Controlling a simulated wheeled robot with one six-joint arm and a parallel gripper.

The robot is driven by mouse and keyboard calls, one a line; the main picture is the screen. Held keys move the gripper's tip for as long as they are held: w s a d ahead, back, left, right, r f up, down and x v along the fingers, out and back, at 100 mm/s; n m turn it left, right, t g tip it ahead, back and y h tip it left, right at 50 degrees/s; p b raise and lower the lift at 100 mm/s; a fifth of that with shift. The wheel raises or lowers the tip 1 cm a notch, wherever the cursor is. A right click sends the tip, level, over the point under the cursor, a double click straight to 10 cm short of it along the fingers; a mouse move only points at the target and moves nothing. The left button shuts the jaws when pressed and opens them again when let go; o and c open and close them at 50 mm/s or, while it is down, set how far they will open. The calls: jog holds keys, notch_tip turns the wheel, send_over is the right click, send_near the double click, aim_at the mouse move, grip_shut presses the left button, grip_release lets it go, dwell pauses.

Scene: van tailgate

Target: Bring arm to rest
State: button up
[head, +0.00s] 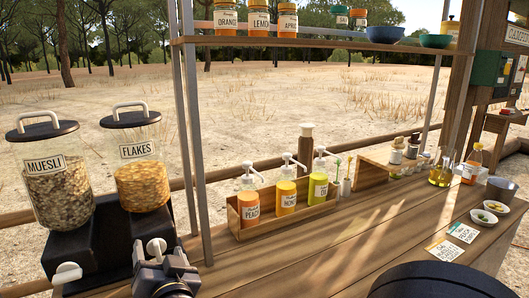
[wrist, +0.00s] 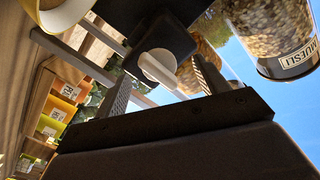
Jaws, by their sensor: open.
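My gripper (head: 165,268) is at the lower left of the head view, just in front of the cereal dispenser's black base (head: 100,240). In the wrist view my gripper (wrist: 161,76) has its two fingers apart. The white knob (wrist: 158,67) of the dispenser shows between them; I cannot tell whether they touch it. The same knob (head: 156,247) shows beside the gripper in the head view. Nothing is seen held. Most of my arm is out of view.
Jars of muesli (head: 58,180) and flakes (head: 140,175) top the dispenser. A wooden box (head: 285,217) of pump bottles stands right of it, under a shelf (head: 350,43) on metal posts. A pale round vessel (wrist: 62,14) is close in the wrist view. The counter front centre is clear.

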jog(key=n+p, duration=0.2)
jog(key=p, duration=0.1)
jog(key=n+p, duration=0.3)
jog(key=p, duration=0.1)
jog(key=shift+s+a+r, duration=0.1)
jog(key=shift+r, duration=0.1)
jog(key=shift+n+p, duration=0.5)
jog(key=shift+p, duration=0.05)
jog(key=shift+s+f, duration=0.15)
jog(key=shift+f, duration=0.05)
jog(key=shift+s+d, duration=0.2)
jog(key=shift+s, duration=0.05)
jog(key=shift+r, duration=0.1)
